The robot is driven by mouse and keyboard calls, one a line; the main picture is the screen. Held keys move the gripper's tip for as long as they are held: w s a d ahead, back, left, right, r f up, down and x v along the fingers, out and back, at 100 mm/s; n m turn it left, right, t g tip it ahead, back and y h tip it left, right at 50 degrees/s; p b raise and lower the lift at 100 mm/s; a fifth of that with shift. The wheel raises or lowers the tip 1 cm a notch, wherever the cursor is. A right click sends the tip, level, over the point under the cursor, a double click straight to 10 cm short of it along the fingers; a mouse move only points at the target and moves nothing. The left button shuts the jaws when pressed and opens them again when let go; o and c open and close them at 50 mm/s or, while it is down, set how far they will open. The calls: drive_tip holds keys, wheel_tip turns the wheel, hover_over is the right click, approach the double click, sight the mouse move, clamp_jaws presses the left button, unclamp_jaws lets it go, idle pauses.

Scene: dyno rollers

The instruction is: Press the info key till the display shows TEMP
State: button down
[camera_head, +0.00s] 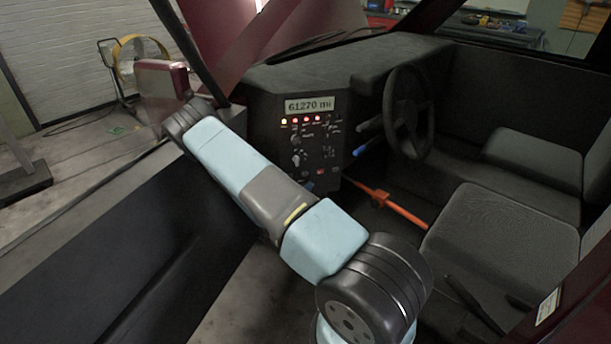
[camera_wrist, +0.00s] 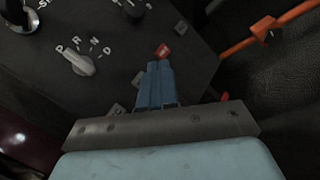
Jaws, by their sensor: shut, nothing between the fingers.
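The display (camera_head: 309,105) on the dark dashboard panel reads "61270 mi" in the head view. My gripper (camera_wrist: 160,66) is shut and empty in the wrist view, its blue fingers pointing at the panel's lower part. Its tips appear just below a red key (camera_wrist: 163,52); I cannot tell whether they touch the panel. Grey keys (camera_wrist: 138,79) lie left of the fingers, one partly hidden by them. Their labels are too small to read, so I cannot tell which is the info key. In the head view my arm hides most of the gripper.
A selector knob (camera_wrist: 82,64) marked with letters including R, N and D is left of the fingers. The steering wheel (camera_head: 408,112) and seat (camera_head: 500,235) are farther right. Several small lamps are lit below the display.

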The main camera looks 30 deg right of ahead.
drive_tip(key=shift+w+d, duration=0.25)
drive_tip(key=shift+w, duration=0.7)
drive_tip(key=shift+w+d, duration=0.25)
drive_tip(key=shift+w, duration=0.65)
drive_tip(key=shift+w, duration=0.2)
idle(0.6)
drive_tip(key=shift+w+d+r, duration=0.1)
drive_tip(key=shift+w+d, duration=0.05)
drive_tip(key=shift+w, duration=0.35)
idle(0.8)
idle(0.4)
drive_tip(key=shift+s, duration=0.75)
drive_tip(key=shift+s+a, duration=0.25)
drive_tip(key=shift+s, duration=0.55)
drive_tip(key=shift+s+a, duration=0.3)
drive_tip(key=shift+s, duration=0.5)
drive_tip(key=shift+s+a, duration=0.25)
drive_tip(key=shift+s, duration=0.55)
